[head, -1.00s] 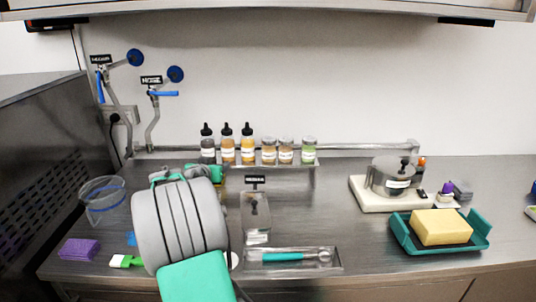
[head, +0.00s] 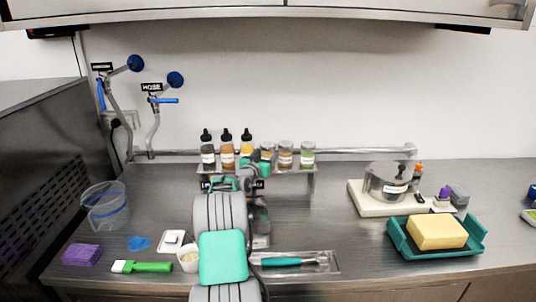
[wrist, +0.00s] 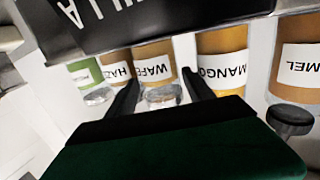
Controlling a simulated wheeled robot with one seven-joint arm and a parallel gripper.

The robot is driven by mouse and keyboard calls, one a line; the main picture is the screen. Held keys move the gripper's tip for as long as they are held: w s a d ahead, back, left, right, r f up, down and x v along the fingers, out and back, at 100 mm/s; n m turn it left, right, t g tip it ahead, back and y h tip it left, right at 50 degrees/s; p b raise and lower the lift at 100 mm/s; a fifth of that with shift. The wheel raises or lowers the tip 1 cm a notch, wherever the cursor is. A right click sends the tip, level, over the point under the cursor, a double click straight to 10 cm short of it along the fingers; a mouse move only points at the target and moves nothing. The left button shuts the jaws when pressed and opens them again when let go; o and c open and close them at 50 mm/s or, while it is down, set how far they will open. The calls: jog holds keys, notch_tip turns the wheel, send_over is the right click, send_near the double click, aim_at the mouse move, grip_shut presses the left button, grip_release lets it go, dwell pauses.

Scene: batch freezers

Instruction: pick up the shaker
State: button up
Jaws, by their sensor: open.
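Three shakers with pale lids stand at the right part of the rack. The one labelled "WAFE…" (wrist: 155,65) holds tan contents; in the head view it is partly hidden by my gripper (head: 256,166). Beside it stand the "HAZ…" shaker (head: 285,156) and a green shaker (head: 307,156). In the wrist view, my gripper (wrist: 160,92) is open, one dark finger on each side of the "WAFE…" shaker's lid. I cannot tell whether the fingers touch it. Nothing is lifted.
Black-capped bottles (head: 227,151), including "MANGO" (wrist: 222,62), stand tightly left of the shakers. A dark sign (wrist: 150,18) ending "ILLA" is close in the wrist view. A pot (head: 388,180) and a teal tray (head: 402,238) are to the right.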

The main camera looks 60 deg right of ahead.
aim_at(265, 148)
jog(key=c, duration=0.9)
jog(key=shift+c, duration=0.6)
jog(key=shift+r, duration=0.15)
jog(key=shift+r+b, duration=0.25)
jog(key=shift+b, duration=0.05)
notch_tip(265, 148, up, 2)
jog(key=shift+r+b, duration=0.2)
jog(key=shift+b, duration=0.55)
jog(key=s+a+r+b, duration=0.4)
jog(key=a+r, duration=0.6)
jog(key=a, duration=0.3)
jog(key=shift+s+a, duration=0.15)
jog(key=shift+s, duration=0.2)
